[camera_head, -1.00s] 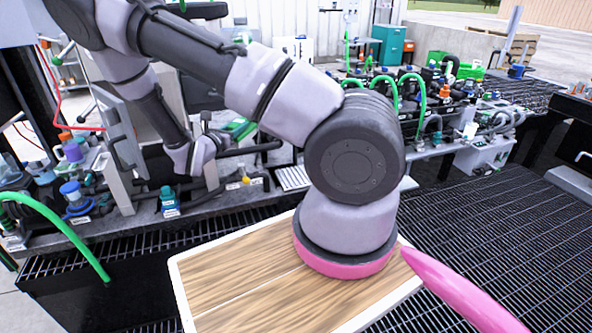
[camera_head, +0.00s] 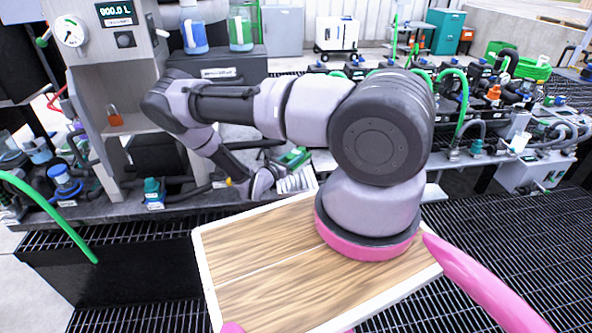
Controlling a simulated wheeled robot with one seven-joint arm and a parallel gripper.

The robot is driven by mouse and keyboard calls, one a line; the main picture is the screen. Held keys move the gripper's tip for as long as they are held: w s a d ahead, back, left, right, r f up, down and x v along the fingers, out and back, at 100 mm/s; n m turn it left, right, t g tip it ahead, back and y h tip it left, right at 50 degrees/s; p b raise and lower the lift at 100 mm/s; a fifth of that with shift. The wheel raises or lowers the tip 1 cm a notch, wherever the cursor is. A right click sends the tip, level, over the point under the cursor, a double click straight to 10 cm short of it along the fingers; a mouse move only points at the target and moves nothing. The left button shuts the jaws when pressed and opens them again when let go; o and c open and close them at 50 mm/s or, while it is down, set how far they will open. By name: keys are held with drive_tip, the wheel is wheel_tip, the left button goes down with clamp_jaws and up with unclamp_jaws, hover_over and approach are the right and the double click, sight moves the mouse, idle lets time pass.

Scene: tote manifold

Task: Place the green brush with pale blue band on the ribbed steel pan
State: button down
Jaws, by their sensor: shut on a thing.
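The green brush (camera_head: 294,157) is in my gripper (camera_head: 280,168), beyond the right end of the bent forearm. The fingers are small and mostly hidden, and I cannot make out the pale blue band. The ribbed steel pan (camera_head: 298,181), a pale ribbed plate, lies on the bench just below and right of the gripper. The brush appears just above and behind the pan in the picture. I cannot tell whether they touch. My arm covers part of this area.
A grey bench (camera_head: 110,208) carries dark pipes and a teal-capped bottle (camera_head: 153,192) left of the gripper. A grey cabinet with a gauge (camera_head: 70,32) and a red padlock (camera_head: 114,116) stands at the left. Pumps and green hoses (camera_head: 462,92) crowd the right.

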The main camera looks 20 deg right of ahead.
drive_tip(key=shift+f, duration=2.75)
drive_tip(key=shift+c, duration=2.4)
unclamp_jaws()
drive_tip(key=v, duration=1.2)
drive_tip(key=shift+a, duration=0.1)
